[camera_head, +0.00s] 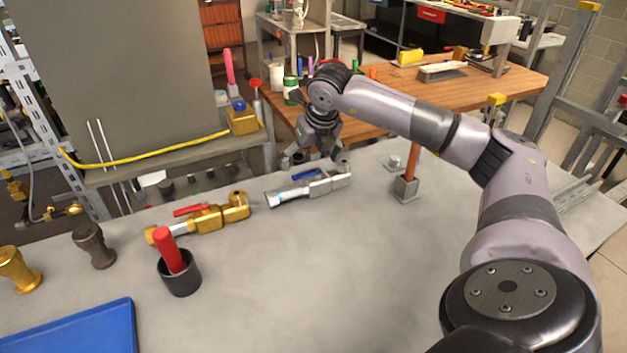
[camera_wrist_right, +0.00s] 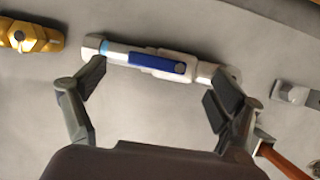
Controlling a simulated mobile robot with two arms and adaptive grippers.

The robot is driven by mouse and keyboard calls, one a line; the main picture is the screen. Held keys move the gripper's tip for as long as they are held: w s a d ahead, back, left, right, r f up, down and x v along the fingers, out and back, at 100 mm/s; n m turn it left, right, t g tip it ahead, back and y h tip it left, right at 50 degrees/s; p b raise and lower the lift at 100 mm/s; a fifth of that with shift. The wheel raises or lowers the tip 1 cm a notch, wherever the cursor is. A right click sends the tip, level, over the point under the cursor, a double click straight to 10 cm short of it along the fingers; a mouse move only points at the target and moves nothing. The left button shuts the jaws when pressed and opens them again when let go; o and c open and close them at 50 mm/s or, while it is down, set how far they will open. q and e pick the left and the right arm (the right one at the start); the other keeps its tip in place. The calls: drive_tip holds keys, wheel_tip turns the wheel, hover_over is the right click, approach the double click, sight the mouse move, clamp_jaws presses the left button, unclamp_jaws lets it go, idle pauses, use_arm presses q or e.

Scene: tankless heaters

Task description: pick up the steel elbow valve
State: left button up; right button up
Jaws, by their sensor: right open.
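The steel elbow valve (camera_head: 322,186) is silver with a blue lever handle and lies on the grey worktop, near its far edge. It also shows lengthwise across the top of the right wrist view (camera_wrist_right: 203,72). My right gripper (camera_head: 314,158) is open and empty, low above the worktop at the valve's far side. In the right wrist view its fingers (camera_wrist_right: 162,80) are spread wide, towards either end of the valve, and their tips overlap its near edge in the picture. I cannot tell whether they touch it. My left gripper is not in view.
A brass valve with a red handle (camera_head: 208,218) lies left of the steel one. A grey block with a wooden handle (camera_head: 405,188) stands to the right. A black cup (camera_head: 180,278) with a red handle and a blue tray (camera_head: 75,340) are nearer. The front middle is clear.

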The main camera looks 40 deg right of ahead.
sight(306, 172)
drive_tip(key=x, duration=0.3)
drive_tip(key=p+x, duration=0.1)
drive_tip(key=shift+s+a+f, duration=0.1)
drive_tip(key=shift+s+f, duration=0.05)
drive_tip(key=shift+f, duration=0.25)
drive_tip(key=shift+r, duration=0.1)
drive_tip(key=c, duration=2)
